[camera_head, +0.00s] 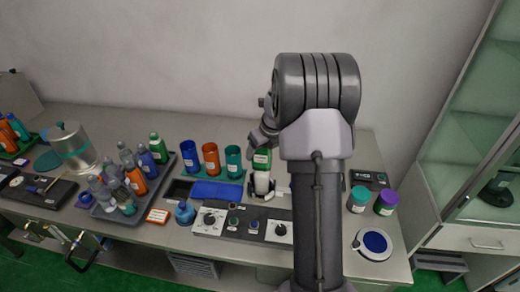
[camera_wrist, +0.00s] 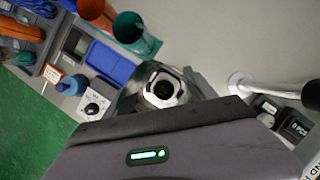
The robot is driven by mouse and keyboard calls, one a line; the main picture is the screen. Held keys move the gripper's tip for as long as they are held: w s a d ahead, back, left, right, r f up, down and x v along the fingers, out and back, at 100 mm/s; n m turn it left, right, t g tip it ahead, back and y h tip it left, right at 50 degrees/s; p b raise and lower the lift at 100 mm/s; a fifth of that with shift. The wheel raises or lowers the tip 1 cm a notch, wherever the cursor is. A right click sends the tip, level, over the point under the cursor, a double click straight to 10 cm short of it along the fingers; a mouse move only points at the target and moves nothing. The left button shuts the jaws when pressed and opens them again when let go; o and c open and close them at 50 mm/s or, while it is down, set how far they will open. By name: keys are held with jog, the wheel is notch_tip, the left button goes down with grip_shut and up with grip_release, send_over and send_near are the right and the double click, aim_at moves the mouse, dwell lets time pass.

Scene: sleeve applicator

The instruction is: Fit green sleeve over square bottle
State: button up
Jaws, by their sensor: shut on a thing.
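My gripper (camera_head: 262,142) points down over the bench, right of the upright coloured tubes. At its end is a green piece with a pale patch, which looks like the green sleeve (camera_head: 262,160). A white and grey body (camera_head: 262,184), perhaps the square bottle, stands directly below it; I cannot tell whether the sleeve is around it or only above it. In the wrist view a grey piece with a dark, squarish opening (camera_wrist: 163,88) shows just past the gripper body. I cannot tell what it is. The fingertips are mostly hidden, and no green shows there.
Blue (camera_head: 190,156), orange (camera_head: 210,158) and teal (camera_head: 233,160) tubes stand close on the left. A blue tray (camera_head: 216,192) and a control panel (camera_head: 242,224) lie in front. A grey tray (camera_head: 104,212) of bottles is farther left. Two lidded jars (camera_head: 386,200) stand right.

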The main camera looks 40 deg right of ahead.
aim_at(260, 161)
jog(key=shift+f+b, duration=1.3)
jog(key=shift+f, duration=0.65)
jog(key=o, duration=0.9)
jog(key=shift+f, duration=0.1)
jog(key=shift+c, duration=0.2)
jog(key=o, duration=0.7)
notch_tip(260, 161, up, 11)
jog(key=p, duration=0.9)
jog(key=shift+p, duration=0.35)
